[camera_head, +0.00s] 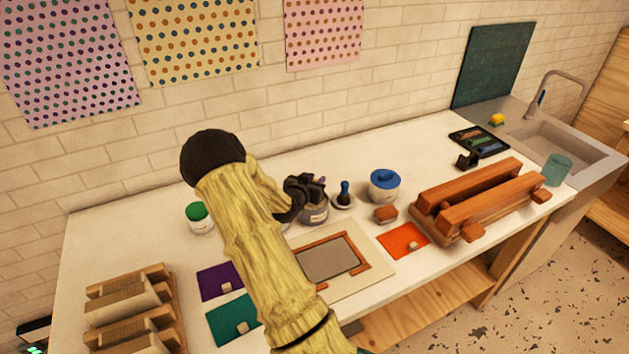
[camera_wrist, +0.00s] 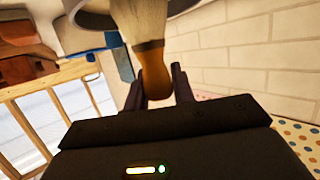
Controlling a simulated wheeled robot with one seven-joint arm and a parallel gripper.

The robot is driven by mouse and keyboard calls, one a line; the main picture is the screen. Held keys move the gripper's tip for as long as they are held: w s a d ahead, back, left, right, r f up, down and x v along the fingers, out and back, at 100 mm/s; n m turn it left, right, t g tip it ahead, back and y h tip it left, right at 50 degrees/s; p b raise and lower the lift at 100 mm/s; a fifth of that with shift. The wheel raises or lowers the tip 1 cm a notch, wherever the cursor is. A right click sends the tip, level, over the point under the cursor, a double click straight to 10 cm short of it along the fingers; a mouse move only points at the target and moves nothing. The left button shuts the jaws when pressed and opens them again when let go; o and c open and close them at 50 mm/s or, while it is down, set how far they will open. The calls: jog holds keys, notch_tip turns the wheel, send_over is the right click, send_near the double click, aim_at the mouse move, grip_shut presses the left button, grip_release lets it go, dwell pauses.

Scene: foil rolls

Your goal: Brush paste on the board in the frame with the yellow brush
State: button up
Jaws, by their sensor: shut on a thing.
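My gripper (camera_head: 304,192) is at a grey pot (camera_head: 314,214) behind the frame. In the wrist view, my gripper (camera_wrist: 165,84) is shut on the yellow brush (camera_wrist: 151,75) by its handle. The pale bristles point away from the jaws toward the round pot rim (camera_wrist: 93,20); how deep the tip sits is hidden. In the head view my gripper mostly hides the brush. The grey-brown board (camera_head: 331,259) lies flat on the table inside the frame (camera_head: 361,266), whose edges are orange-brown. My arm covers its left part.
A blue-lidded pot (camera_head: 385,186), a dark-blue-handled tool (camera_head: 344,196) and a brown block (camera_head: 386,214) stand right of my gripper. A green-lidded jar (camera_head: 198,218) is left of my arm. A wooden press (camera_head: 480,201) is at right, an orange sheet (camera_head: 402,240) beside the frame.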

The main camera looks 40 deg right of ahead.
notch_tip(320, 180, up, 7)
jog(key=p, duration=0.3)
jog(key=shift+f, duration=0.2)
dwell(0.9)
